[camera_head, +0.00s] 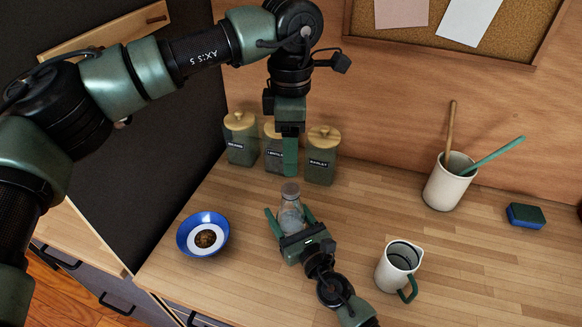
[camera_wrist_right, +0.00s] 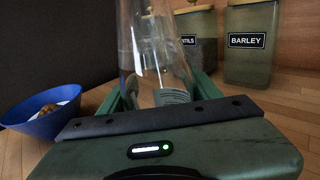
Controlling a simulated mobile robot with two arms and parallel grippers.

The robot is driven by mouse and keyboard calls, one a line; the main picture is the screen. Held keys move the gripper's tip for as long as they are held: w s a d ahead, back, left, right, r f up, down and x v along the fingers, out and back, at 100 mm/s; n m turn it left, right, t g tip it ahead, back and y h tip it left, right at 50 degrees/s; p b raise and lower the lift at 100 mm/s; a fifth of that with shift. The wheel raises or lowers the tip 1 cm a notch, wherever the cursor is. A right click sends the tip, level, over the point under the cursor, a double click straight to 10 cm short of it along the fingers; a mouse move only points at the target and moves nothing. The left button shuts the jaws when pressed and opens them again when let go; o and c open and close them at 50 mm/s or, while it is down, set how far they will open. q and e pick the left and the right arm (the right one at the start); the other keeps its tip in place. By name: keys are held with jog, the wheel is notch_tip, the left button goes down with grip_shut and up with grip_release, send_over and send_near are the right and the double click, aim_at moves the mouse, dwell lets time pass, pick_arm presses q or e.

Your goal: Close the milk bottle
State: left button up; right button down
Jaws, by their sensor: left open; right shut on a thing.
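The clear glass milk bottle (camera_head: 290,208) stands upright on the wooden counter, with a greyish top at its mouth. I cannot tell whether that top is a separate cap. My right gripper (camera_head: 289,214) is shut on the bottle's body, one finger on each side. In the right wrist view the bottle (camera_wrist_right: 150,45) stands between the green fingers, its top out of frame. My left gripper (camera_head: 290,172) is open, pointing down just above the bottle's mouth. Its fingers are seen edge-on and overlap. No loose cap is clear in either view.
A blue bowl (camera_head: 203,234) with brown contents is left of the bottle. Several green wooden-lidded canisters (camera_head: 321,158) stand behind. A white pitcher (camera_head: 399,262) is at the right front. A utensil cup (camera_head: 448,185) and sponge (camera_head: 525,215) are farther right. The counter's middle right is clear.

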aim_at(297, 231)
pick_arm(q)
jog(key=shift+r, duration=1.4)
pick_arm(e)
jog(key=shift+f, duration=0.1)
jog(key=shift+c, duration=1.3)
grip_release()
jog(key=v, duration=0.8)
jog(key=shift+b, duration=0.4)
pick_arm(q)
jog(key=shift+f, duration=0.45)
